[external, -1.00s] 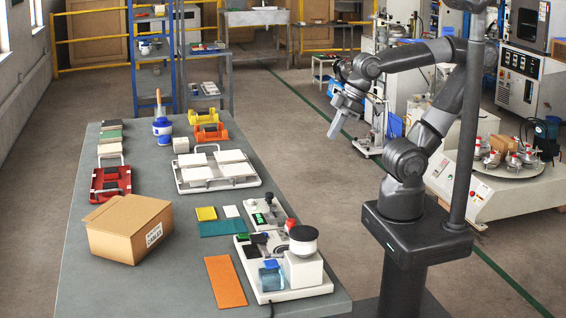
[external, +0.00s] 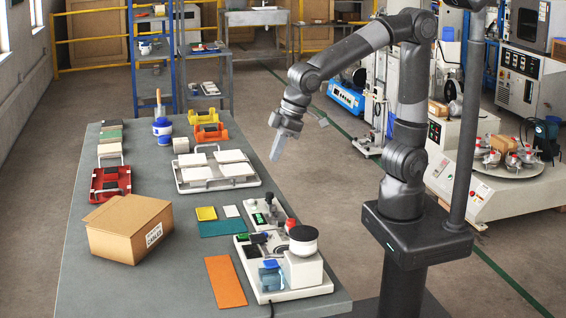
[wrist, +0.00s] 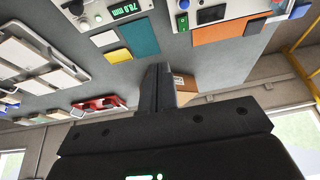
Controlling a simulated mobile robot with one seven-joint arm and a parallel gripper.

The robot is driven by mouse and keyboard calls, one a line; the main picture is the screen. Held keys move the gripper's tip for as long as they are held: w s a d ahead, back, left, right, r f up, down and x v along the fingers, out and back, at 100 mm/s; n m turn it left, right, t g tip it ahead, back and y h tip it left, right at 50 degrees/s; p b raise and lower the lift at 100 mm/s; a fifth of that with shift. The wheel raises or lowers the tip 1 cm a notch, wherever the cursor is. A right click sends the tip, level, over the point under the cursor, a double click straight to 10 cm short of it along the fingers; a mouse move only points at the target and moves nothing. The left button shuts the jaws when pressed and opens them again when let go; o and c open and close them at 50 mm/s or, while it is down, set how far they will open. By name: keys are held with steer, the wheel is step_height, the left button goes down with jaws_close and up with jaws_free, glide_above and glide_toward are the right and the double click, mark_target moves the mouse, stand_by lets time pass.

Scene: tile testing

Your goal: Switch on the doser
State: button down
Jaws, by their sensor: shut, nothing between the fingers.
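What appears to be the doser (external: 309,275) is a white unit with a dark-lidded white jar on top. It stands on a pale base at the table's front right corner, beside a small blue container (external: 270,275). In the wrist view part of a pale panel (wrist: 232,12) shows at the top edge, with a green button (wrist: 183,22) near it; its switch cannot be made out for sure. My gripper (external: 276,156) is shut and empty, high beside the table's right edge, behind and well apart from the doser. Its fingers (wrist: 158,88) show together in the wrist view.
A gauge with a green display (external: 259,218) stands just behind the doser. Orange (external: 226,282) and teal (external: 221,229) sheets lie to the left. A cardboard box (external: 128,230), a tray of white tiles (external: 183,187) and a red rack (external: 110,198) stand on the table (external: 160,285).

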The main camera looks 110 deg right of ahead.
mark_target(240, 235)
steer(key=w+a+f, duration=0.4)
steer(key=w+a, duration=0.1)
steer(key=w, duration=0.1)
steer(key=shift+w+a, duration=0.25)
steer(key=shift+a, duration=0.05)
steer(key=shift+f, duration=0.15)
steer(key=x, duration=0.9)
steer(key=s+x, duration=0.1)
steer(key=x, duration=0.3)
steer(key=shift+f, duration=0.6)
steer(key=shift+g, duration=0.3)
